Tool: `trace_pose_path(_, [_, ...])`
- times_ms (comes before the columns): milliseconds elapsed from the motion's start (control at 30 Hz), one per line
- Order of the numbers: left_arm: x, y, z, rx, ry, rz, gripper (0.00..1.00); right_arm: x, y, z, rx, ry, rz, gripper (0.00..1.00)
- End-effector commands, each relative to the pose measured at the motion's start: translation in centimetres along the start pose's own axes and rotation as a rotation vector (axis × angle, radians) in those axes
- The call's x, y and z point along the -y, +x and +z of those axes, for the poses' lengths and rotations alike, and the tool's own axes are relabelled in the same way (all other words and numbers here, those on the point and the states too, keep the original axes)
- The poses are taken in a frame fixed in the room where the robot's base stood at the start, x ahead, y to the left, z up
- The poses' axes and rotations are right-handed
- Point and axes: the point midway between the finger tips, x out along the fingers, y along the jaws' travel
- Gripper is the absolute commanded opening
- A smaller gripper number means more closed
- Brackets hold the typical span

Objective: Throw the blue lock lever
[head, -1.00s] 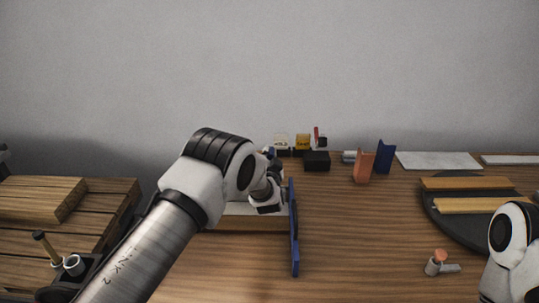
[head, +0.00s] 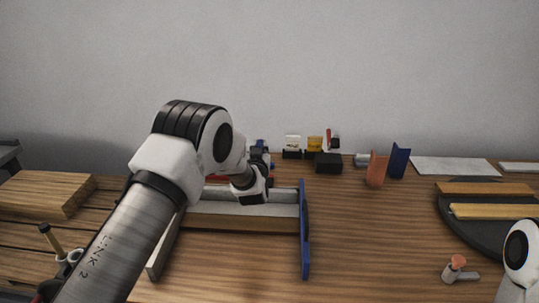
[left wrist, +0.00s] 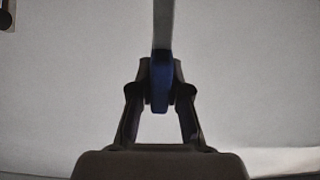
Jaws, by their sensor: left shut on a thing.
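In the left wrist view my left gripper (left wrist: 159,85) is shut on the blue grip of the lock lever (left wrist: 160,95), one finger on either side. A pale bar runs from the blue grip to the top of that picture. In the head view my left arm reaches over the framed conveyor (head: 240,222), and its wrist hides much of the gripper. A small blue part (head: 260,144) shows just beyond the wrist. The conveyor has a grey top, a wooden front and a blue end plate (head: 304,232) at its right. My right gripper is out of view.
Small blocks (head: 314,144) and a black box (head: 328,163) stand at the back. Orange (head: 376,169) and blue (head: 398,161) upright pieces stand right of them. A dark round tray (head: 452,215) with wooden bars is at right. The table right of the conveyor is largely clear.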

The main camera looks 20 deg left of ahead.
Motion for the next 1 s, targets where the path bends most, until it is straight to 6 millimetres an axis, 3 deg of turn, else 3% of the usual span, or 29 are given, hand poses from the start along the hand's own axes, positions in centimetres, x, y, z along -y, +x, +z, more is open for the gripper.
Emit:
trace_pose_path(500, [5.1, 0.0, 1.6, -0.001, -0.453, -0.002, 0.00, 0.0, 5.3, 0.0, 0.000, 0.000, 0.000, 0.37])
trace_pose_path(1000, [6.8, 0.0, 2.3, 0.001, -0.632, 0.000, 0.00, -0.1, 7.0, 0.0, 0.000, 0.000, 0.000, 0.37])
